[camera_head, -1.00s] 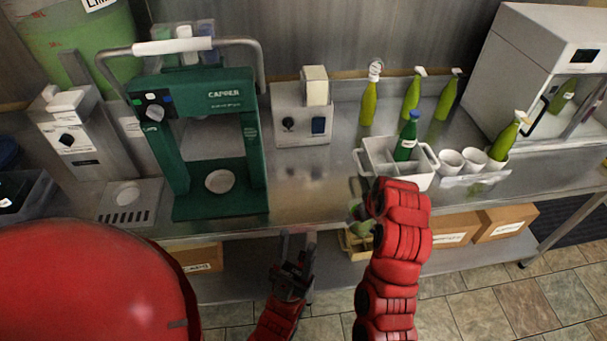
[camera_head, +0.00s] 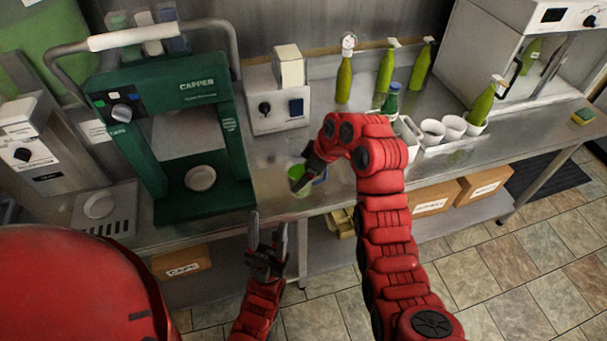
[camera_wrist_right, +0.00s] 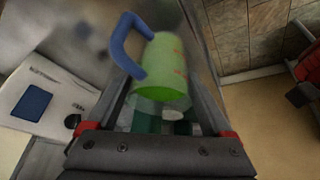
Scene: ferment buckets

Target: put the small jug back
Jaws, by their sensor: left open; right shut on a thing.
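The small jug (camera_head: 298,175) is green and see-through, with a blue handle. My right gripper (camera_head: 310,176) is shut on it, over the counter's front part, right of the capper. I cannot tell whether its base touches the counter. In the right wrist view the jug (camera_wrist_right: 166,68) sits between the two dark fingers, its blue handle toward the upper left. My left gripper (camera_head: 268,222) is open and empty, in front of the counter edge, below the capper.
The green capper (camera_head: 235,160) stands left, with a white-grey device (camera_head: 275,106) beside it. Green bottles (camera_head: 344,80) stand along the back. White cups (camera_head: 432,132) and a caddy stand right, partly behind my right arm. Boxes (camera_head: 433,198) sit on the lower shelf.

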